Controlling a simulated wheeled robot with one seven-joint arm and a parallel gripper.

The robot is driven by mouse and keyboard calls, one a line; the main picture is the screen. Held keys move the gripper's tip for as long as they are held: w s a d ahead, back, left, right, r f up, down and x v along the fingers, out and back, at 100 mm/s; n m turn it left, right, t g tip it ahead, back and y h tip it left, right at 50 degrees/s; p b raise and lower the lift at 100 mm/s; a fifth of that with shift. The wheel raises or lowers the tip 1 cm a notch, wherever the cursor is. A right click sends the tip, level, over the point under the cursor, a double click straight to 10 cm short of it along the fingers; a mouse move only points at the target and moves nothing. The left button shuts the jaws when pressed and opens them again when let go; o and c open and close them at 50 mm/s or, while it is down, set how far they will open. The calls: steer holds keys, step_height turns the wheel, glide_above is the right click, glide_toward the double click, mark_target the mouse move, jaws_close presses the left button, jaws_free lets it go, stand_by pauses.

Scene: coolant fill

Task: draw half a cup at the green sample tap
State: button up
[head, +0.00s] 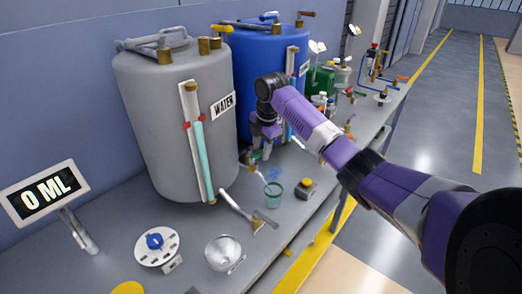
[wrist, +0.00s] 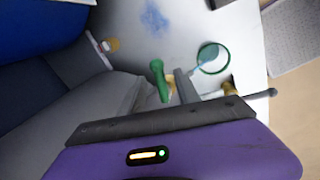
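A green cup (head: 273,195) stands on the grey bench in front of the blue tank (head: 262,60); its round green rim also shows in the wrist view (wrist: 227,67). A pale blue streak (wrist: 198,63), looking like a liquid stream, runs into the cup; it shows faintly in the head view too. A green tap handle (wrist: 157,72) shows between my gripper's fingers (wrist: 163,88). The fingers look apart, with a gap beside the handle; I cannot tell whether either touches it. My gripper (head: 262,148) is low before the blue tank, behind the cup. The cup's level cannot be read.
A grey WATER tank (head: 175,120) with a sight tube stands left. A blue-knobbed white dial (head: 158,246), a glassy funnel or bowl (head: 223,252) and a small yellow-topped block (head: 306,187) sit on the bench. Bottles and pipes stand farther right.

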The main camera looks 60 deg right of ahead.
step_height(320, 180, up, 7)
steer(key=s+b, duration=0.1)
steer(key=shift+s+a, duration=0.15)
steer(key=shift+a, duration=0.15)
stand_by(0.5)
